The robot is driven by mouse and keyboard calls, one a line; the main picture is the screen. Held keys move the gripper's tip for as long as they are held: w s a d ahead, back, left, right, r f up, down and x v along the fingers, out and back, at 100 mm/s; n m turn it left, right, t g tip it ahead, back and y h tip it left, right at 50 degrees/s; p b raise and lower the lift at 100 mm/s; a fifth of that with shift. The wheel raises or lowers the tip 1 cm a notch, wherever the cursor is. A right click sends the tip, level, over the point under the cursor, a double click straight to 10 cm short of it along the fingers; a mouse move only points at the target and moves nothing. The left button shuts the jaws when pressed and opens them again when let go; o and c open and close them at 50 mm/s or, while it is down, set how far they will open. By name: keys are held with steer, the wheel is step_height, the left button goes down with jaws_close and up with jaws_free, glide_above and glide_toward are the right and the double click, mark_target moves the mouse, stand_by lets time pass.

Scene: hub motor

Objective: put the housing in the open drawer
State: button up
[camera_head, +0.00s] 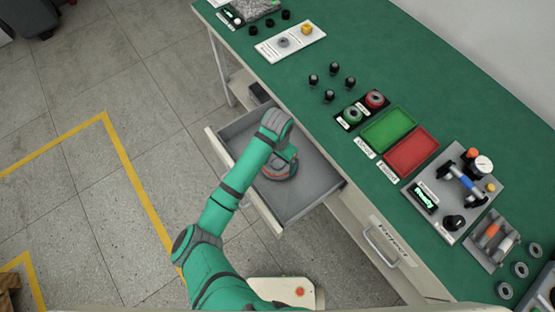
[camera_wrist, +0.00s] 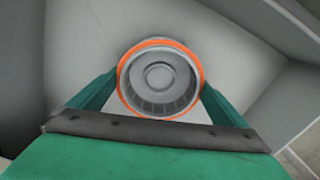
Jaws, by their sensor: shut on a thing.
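The housing is a round grey part with an orange ring (camera_wrist: 160,78). In the wrist view it sits between the two green fingers of my gripper (camera_wrist: 160,92), which is shut on it. In the head view the housing (camera_head: 279,168) shows partly under my wrist, inside the outline of the open drawer (camera_head: 318,180). The drawer is grey inside with a pale front panel, pulled out from under the green bench. I cannot tell whether the housing touches the drawer floor. My arm hides part of the drawer and of the housing.
The green bench top (camera_head: 300,75) runs along the drawer's right side. It bears a green tray (camera_head: 388,130), a red tray (camera_head: 412,151), several black knobs and a test fixture (camera_head: 452,195). A closed drawer with a handle (camera_head: 380,246) is at lower right. Bare drawer floor shows right of the housing.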

mark_target(278, 163)
steer(key=shift+f, duration=0.2)
steer(key=shift+f, duration=0.1)
steer(key=o, duration=1.6)
steer(key=shift+o, duration=0.2)
step_height(278, 163, up, 12)
